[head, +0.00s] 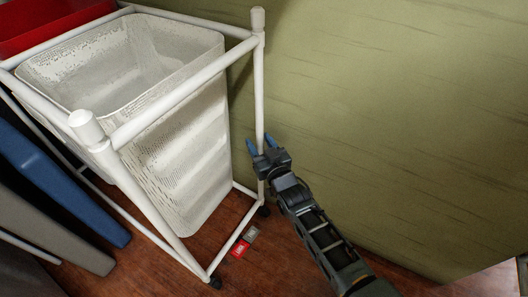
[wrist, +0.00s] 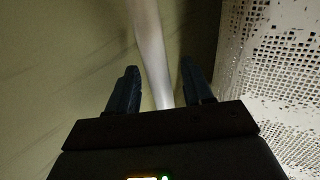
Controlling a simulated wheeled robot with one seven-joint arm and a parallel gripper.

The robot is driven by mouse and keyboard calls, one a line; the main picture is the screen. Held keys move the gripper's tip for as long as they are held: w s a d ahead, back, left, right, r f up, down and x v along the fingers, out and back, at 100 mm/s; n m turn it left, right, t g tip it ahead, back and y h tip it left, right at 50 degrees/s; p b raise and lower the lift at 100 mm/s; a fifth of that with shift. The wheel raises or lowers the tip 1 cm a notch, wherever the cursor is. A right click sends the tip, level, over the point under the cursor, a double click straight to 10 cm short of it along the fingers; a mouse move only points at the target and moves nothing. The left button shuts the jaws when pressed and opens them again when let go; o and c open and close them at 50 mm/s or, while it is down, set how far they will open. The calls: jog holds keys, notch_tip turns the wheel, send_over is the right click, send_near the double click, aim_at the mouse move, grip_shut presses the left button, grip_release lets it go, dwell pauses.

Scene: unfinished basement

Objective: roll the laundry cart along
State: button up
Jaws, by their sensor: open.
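The laundry cart (head: 181,92) has a white tube frame with a white perforated basket (head: 183,165) in it, and fills the left half of the head view. My gripper (head: 257,147) is at the cart's right upright post, near the green wall. In the wrist view, the white post (wrist: 151,55) runs between the two dark fingers of my gripper (wrist: 160,88). The fingers are open, with a gap on each side of the post. The perforated basket wall (wrist: 270,60) is to the right of the fingers. Dark casters show at the cart's lower corners.
A green wall (head: 400,110) stands close behind and right of the cart. A red bin (head: 50,22) is at the upper left. Blue and grey panels (head: 62,185) lie along the cart's left side. A small red and grey item (head: 243,243) lies on the wooden floor (head: 285,265).

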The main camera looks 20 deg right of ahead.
jog(key=shift+w, duration=0.15)
jog(key=shift+c, duration=0.2)
grip_shut()
dwell(1.2)
